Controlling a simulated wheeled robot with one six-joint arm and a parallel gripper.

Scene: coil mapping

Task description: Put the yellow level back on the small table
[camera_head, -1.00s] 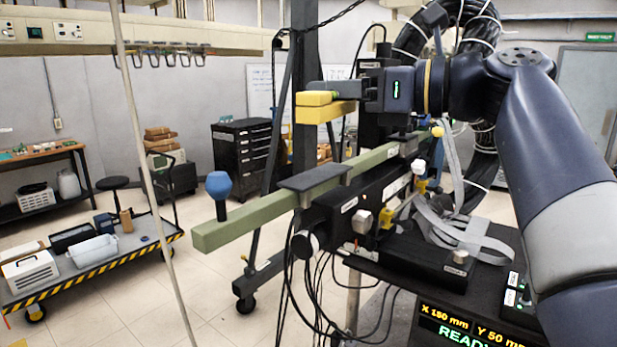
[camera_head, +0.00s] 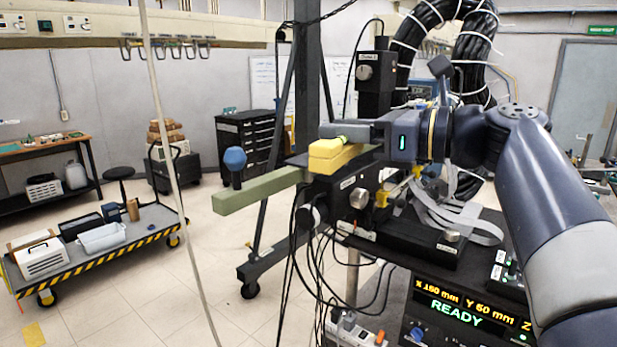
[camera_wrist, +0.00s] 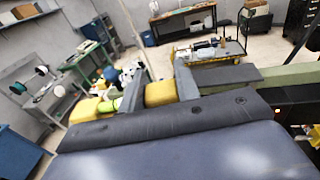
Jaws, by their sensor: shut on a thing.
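The yellow level (camera_head: 325,162) is a short yellow bar with a green vial on it. My gripper (camera_head: 350,133) is shut on it and holds it in front of a green beam (camera_head: 262,190). In the wrist view the level (camera_wrist: 160,93) shows between the two fingers (camera_wrist: 158,95).
A blue knob (camera_head: 235,160) stands up from the beam. Black cables hang below the black stage. A display (camera_head: 465,312) reads READY. A striped cart (camera_head: 110,250) stands on the floor at left, with open floor between.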

